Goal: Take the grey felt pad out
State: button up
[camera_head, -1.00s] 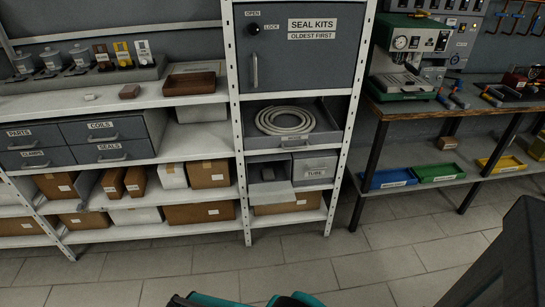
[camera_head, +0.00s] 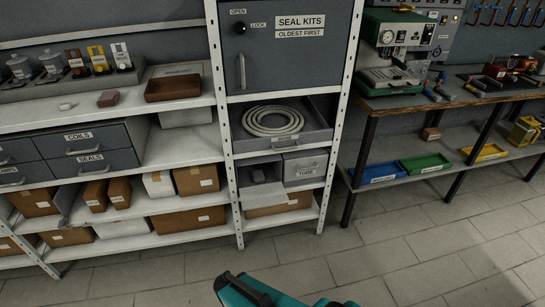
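I cannot pick out a grey felt pad for certain. A dark grey item (camera_head: 257,175) shows small inside an open-topped drawer (camera_head: 264,194) low in the middle shelf bay. This drawer stands out from the bay. I cannot tell whether the item is the pad. Beside it on the right is a grey drawer marked TUBE (camera_head: 305,173). Above them, an open grey drawer (camera_head: 310,138) holds a coil of pale hose (camera_head: 272,121). Teal and black parts of my arm show at the bottom edge. My gripper's fingertips do not show.
A closed grey SEAL KITS cabinet (camera_head: 283,62) with a handle is above the hose. Shelves with cardboard boxes (camera_head: 197,180) and labelled drawers stand left. A wooden bench (camera_head: 420,99) with a machine (camera_head: 395,48) and coloured trays (camera_head: 424,163) stands right. The tiled floor in front is clear.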

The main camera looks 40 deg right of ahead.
aim_at(258, 175)
jog(key=z, duration=0.85)
jog(key=k, duration=0.95)
jog(key=i, duration=0.75)
